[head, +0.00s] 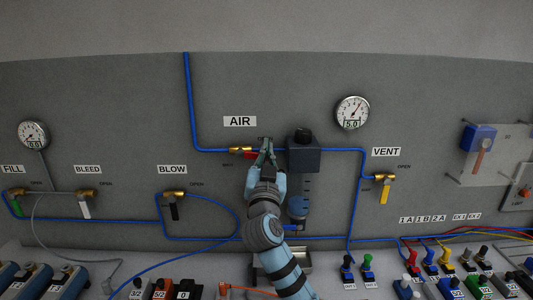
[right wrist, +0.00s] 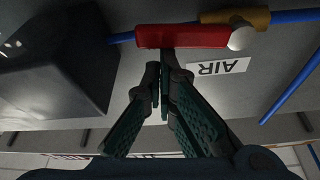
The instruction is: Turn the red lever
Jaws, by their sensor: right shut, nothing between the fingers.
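The red lever (head: 247,153) sits on a brass valve (head: 235,150) in the blue pipe under the AIR label (head: 240,121). In the right wrist view the lever (right wrist: 182,36) lies along the line of the pipe, with a pale round end at right. My right gripper (head: 266,145) is just right of the lever in the head view and hides part of it. In the right wrist view its fingertips (right wrist: 165,66) are together with nothing between them, close beside the lever's edge. I cannot tell whether they touch it. My left gripper is not in view.
A dark box with a black knob (head: 303,154) stands close right of my gripper. The BLOW valve (head: 173,198) is at lower left. Bare panel surrounds the AIR label.

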